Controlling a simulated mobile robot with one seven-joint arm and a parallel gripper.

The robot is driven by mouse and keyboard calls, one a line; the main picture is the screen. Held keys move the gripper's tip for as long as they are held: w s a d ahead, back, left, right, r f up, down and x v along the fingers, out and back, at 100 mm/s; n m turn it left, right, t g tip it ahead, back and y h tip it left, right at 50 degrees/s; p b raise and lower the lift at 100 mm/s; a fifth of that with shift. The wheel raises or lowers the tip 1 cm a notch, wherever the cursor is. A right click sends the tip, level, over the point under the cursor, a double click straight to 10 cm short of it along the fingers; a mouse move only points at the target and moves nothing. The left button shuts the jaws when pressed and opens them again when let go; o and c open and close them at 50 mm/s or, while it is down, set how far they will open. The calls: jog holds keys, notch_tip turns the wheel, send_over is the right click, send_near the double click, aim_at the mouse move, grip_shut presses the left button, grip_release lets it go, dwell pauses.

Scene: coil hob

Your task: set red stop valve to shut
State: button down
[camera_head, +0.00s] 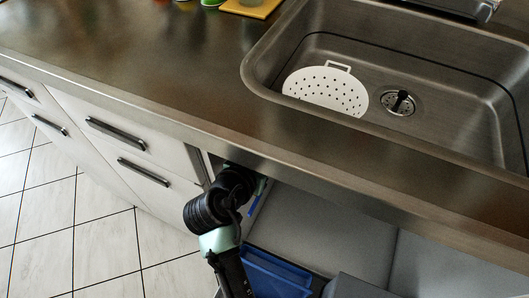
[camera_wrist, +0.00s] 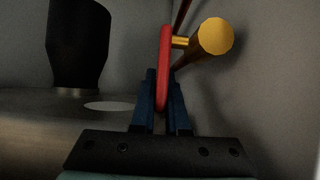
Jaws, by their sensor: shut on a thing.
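The red stop valve handle (camera_wrist: 164,50) stands upright and edge-on in the middle of the wrist view. It is joined on its right to a brass valve body (camera_wrist: 214,37). My gripper (camera_wrist: 162,80) has its blue fingers closed on the lower part of the red handle, one finger on each side. In the head view my arm reaches into the cabinet under the counter; my gripper and the valve are hidden there.
A dark cylinder (camera_wrist: 78,45) stands at the left above a metal surface (camera_wrist: 40,130) in the wrist view. A grey wall is close on the right. In the head view the counter edge (camera_head: 300,172) overhangs my arm, and a blue crate (camera_head: 275,275) sits in the cabinet.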

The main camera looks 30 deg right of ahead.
jog(key=c, duration=0.9)
grip_release()
jog(key=p+v, duration=0.3)
jog(key=v, duration=1)
jog(key=shift+w, duration=0.1)
